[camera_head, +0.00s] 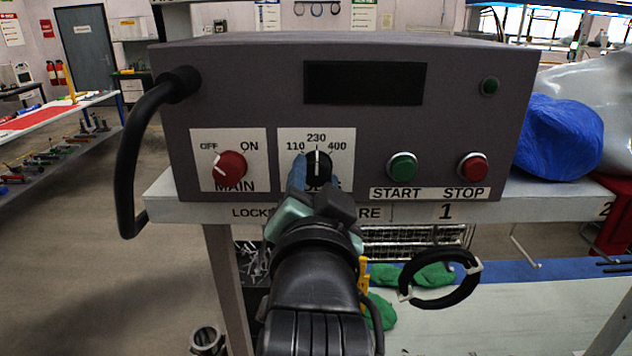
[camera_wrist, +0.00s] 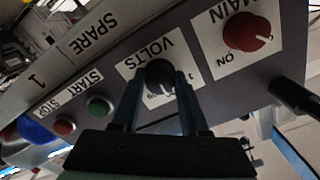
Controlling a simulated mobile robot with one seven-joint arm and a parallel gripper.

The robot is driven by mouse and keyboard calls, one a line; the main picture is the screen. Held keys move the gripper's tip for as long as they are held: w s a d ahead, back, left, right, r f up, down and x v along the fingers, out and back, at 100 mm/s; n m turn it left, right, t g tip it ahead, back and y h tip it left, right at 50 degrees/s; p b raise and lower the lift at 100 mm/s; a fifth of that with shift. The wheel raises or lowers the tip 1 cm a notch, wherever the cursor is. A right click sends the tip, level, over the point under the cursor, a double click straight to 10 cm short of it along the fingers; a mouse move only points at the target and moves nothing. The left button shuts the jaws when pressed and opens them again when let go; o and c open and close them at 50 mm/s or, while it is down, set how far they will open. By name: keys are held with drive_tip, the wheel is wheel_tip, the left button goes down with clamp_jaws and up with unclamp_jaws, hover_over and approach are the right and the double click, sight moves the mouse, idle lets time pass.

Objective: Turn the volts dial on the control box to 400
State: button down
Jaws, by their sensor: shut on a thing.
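The grey control box (camera_head: 240,90) stands on a shelf. Its volts dial (camera_head: 318,161) is black with a white line that points straight up, at the 230 mark. The labels 110 and 400 lie to the left and right of it. My gripper (camera_head: 317,180) reaches up from below and is shut on the dial, one blue finger on each side. In the wrist view the dial (camera_wrist: 160,74) sits between the two fingertips. My gripper hides most of the VOLTS lettering in the head view.
The red MAIN knob (camera_head: 230,168) is left of the dial, its white mark toward OFF. Green START (camera_head: 402,166) and red STOP (camera_head: 473,167) buttons are to the right. A black cable (camera_head: 129,160) loops down the box's left side. The display (camera_head: 365,83) is dark.

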drive_tip(key=m+b, duration=0.1)
drive_tip(key=m, duration=0.3)
drive_tip(key=shift+m, duration=0.3)
drive_tip(key=shift+r+m+b, duration=0.15)
drive_tip(key=shift+m+b, duration=0.35)
drive_tip(key=shift+m, duration=1.5)
drive_tip(key=shift+c, duration=2.1)
unclamp_jaws()
drive_tip(key=shift+w, duration=0.1)
